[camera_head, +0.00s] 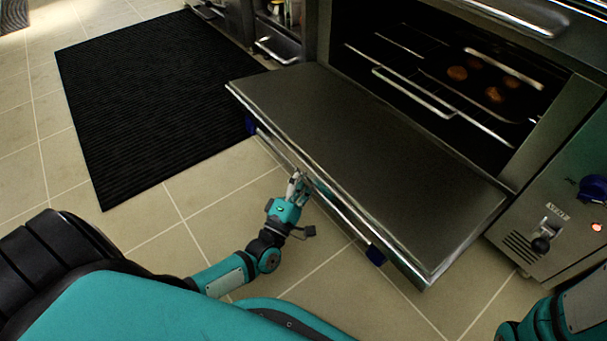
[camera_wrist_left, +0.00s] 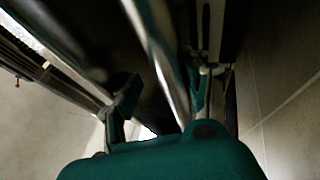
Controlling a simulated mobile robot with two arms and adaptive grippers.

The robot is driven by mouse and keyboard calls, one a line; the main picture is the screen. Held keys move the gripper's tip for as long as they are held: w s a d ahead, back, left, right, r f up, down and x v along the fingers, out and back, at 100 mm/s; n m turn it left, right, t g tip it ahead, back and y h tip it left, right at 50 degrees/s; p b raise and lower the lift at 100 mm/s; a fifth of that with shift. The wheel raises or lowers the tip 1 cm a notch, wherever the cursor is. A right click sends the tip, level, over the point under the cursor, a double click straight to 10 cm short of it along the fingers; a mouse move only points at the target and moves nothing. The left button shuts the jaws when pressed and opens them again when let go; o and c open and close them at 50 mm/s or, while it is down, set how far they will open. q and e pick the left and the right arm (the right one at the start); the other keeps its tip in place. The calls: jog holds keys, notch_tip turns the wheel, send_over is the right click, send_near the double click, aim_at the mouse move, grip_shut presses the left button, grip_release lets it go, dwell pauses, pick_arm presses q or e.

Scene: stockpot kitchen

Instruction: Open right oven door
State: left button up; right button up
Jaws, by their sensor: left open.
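The oven door (camera_head: 370,160) is folded down and lies about level in the head view, with the dark oven cavity (camera_head: 450,75) open behind it. A long bar handle (camera_head: 335,205) runs along the door's front edge between two blue end mounts. My left gripper (camera_head: 298,187) is at the middle of this handle, below the door's front edge. In the left wrist view the handle bar (camera_wrist_left: 160,55) passes between the open fingers of the left gripper (camera_wrist_left: 160,105). I cannot tell if the fingers touch it. My right gripper is not in view; only part of my right arm shows at the bottom right.
Several round brown items (camera_head: 475,72) lie on a rack inside the oven. A control panel (camera_head: 560,215) with a blue knob (camera_head: 592,188) and a red light is right of the door. A black ribbed mat (camera_head: 150,95) lies on the tiled floor at left.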

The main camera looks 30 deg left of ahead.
pick_arm(q)
jog(key=v, duration=1.2)
jog(key=shift+s+a, duration=0.1)
